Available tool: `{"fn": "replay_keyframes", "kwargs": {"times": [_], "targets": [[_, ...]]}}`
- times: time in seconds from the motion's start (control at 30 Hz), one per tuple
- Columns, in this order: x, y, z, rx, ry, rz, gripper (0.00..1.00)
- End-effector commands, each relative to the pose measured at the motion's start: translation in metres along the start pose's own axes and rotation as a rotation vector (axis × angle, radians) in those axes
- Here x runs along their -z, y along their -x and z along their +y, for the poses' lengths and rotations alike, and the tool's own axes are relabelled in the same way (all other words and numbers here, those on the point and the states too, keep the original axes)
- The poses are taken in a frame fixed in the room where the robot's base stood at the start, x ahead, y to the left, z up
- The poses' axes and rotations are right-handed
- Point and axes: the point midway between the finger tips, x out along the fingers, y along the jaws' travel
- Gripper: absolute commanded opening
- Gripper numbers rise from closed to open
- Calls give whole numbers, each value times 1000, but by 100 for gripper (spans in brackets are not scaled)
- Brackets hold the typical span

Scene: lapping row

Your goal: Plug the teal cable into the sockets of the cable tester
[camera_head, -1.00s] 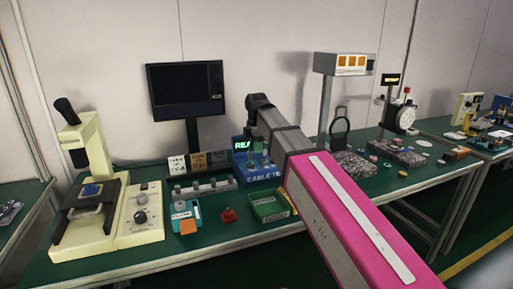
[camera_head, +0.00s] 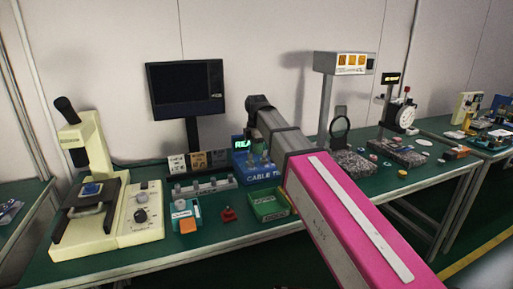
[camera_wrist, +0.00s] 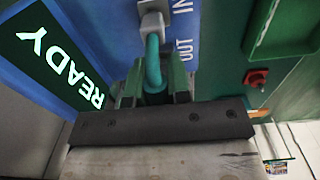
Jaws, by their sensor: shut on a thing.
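The blue cable tester (camera_head: 265,174) stands mid-bench with its lit READY display (camera_head: 241,142) showing. In the wrist view the tester face (camera_wrist: 205,15) fills the upper part, with READY (camera_wrist: 58,65) at left and the words OUT and IN at right. My gripper (camera_wrist: 153,88) is shut on the teal cable (camera_wrist: 153,60). The cable rises from between the jaws to a grey plug (camera_wrist: 153,25) at the tester's face, beside OUT. I cannot tell whether the plug is fully seated. The cable's other end is not clear. In the head view my arm hides part of the tester.
A green bin (camera_head: 270,207) stands just in front of the tester. A red knob piece (camera_head: 228,214) and a teal and orange box (camera_head: 185,214) lie left of it. A rack (camera_head: 203,188) and a monitor (camera_head: 187,88) stand left of the tester. A lamp post (camera_head: 326,105) stands right.

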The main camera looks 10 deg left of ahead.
Motion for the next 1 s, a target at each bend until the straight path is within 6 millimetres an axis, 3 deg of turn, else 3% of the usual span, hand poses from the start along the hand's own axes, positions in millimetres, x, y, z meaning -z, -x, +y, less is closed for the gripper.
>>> {"fn": "replay_keyframes", "kwargs": {"times": [0.57,0.6,0.7,1.0], "targets": [[0,-13,0,0,0,0,0],[0,-13,0,0,0,0,21],[0,-13,0,0,0,0,48],[0,-11,0,0,0,0,48]]}}
